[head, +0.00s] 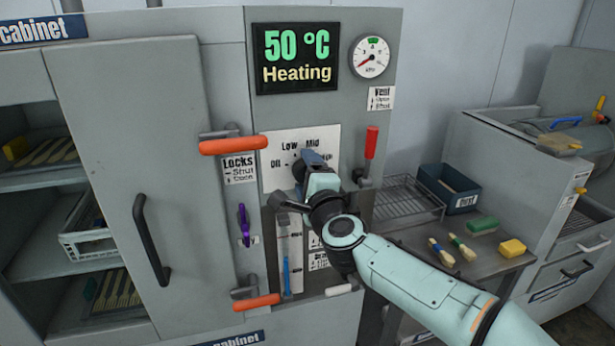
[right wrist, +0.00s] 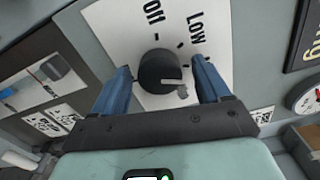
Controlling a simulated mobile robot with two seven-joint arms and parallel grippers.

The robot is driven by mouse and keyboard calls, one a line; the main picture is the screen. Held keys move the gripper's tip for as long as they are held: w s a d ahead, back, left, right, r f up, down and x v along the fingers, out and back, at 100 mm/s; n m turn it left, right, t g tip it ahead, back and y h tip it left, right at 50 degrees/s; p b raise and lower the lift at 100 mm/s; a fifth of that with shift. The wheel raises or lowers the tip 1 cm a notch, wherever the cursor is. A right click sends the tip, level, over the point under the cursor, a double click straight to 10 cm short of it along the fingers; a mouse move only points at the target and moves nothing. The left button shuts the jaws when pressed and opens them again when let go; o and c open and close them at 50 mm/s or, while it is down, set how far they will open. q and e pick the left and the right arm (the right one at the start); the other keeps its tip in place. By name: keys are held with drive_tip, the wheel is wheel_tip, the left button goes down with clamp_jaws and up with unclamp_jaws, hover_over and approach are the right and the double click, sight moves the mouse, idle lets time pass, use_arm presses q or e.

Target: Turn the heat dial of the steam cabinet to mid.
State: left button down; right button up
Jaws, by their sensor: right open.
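The heat dial (right wrist: 158,70) is a round black knob on a white label plate (head: 272,175) on the steam cabinet (head: 222,70). "Off" and "Low" are legible beside it in the right wrist view; "Mid" shows in the head view. A pale mark on the knob's face lies toward its lower right in the wrist view; which setting it meets is unclear. My right gripper (right wrist: 161,65) is open, its blue fingers on either side of the dial; contact is unclear. In the head view this gripper (head: 306,162) hides the dial. My left gripper is out of view.
The display (head: 296,58) reads 50 °C Heating, beside a round gauge (head: 370,57). Orange-handled locks (head: 234,146) and a red lever (head: 371,142) stick out near the dial. A side table at right holds a wire rack (head: 405,196), a blue bin (head: 448,188) and brushes.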

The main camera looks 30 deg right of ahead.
drive_tip(key=v, duration=1.3)
drive_tip(key=shift+s, duration=0.15)
drive_tip(key=shift+a, duration=0.1)
